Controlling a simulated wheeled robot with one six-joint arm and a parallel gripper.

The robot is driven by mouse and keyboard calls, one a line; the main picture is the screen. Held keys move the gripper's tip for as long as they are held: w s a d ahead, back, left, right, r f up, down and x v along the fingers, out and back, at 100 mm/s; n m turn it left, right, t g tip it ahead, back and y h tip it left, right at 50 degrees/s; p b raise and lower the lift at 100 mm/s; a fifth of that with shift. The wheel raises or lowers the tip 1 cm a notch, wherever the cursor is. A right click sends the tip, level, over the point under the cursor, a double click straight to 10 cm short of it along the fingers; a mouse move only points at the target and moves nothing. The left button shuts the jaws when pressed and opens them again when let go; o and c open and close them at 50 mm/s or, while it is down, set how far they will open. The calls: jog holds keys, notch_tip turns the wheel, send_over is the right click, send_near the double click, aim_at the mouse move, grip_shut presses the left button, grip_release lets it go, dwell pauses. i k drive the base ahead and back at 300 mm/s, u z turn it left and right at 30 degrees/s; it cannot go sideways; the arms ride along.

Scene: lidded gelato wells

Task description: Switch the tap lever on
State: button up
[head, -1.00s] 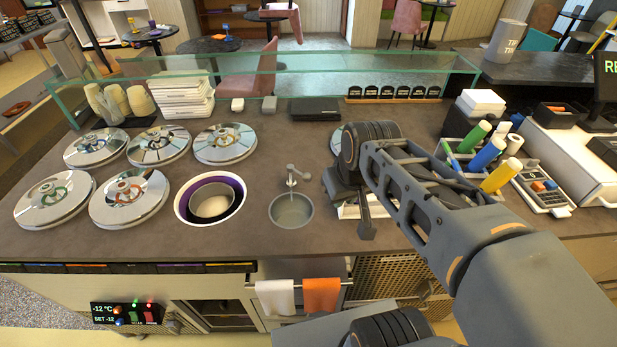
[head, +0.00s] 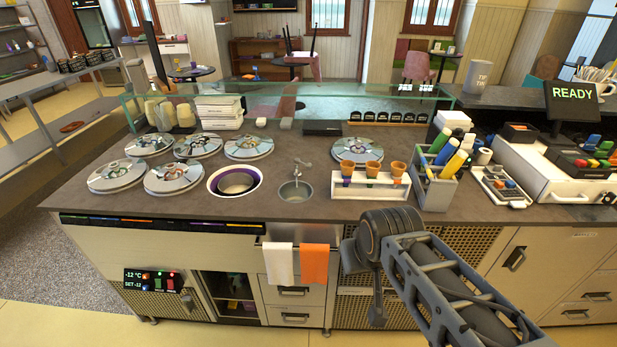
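The small metal tap (head: 301,170) stands at the back of a round steel sink (head: 296,193) set in the dark counter. A small lever shows at its top, but it is too small to tell its position or whether water runs. My gripper (head: 377,318) hangs at the end of my grey arm, in front of the counter, below its top and to the right of the towels. It is well apart from the tap. Its fingers are seen edge-on and dark, so their opening cannot be told.
Lidded wells (head: 173,177) and an open purple-lined well (head: 234,181) lie left of the sink. A white cone holder (head: 345,189) and a grey bottle caddy (head: 432,190) stand right. Towels (head: 313,264) hang below. A glass screen (head: 290,104) runs along the back.

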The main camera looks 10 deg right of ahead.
aim_at(308, 166)
jog(key=u, duration=1.7)
jog(key=i, duration=1.4)
jog(key=z, duration=1.85)
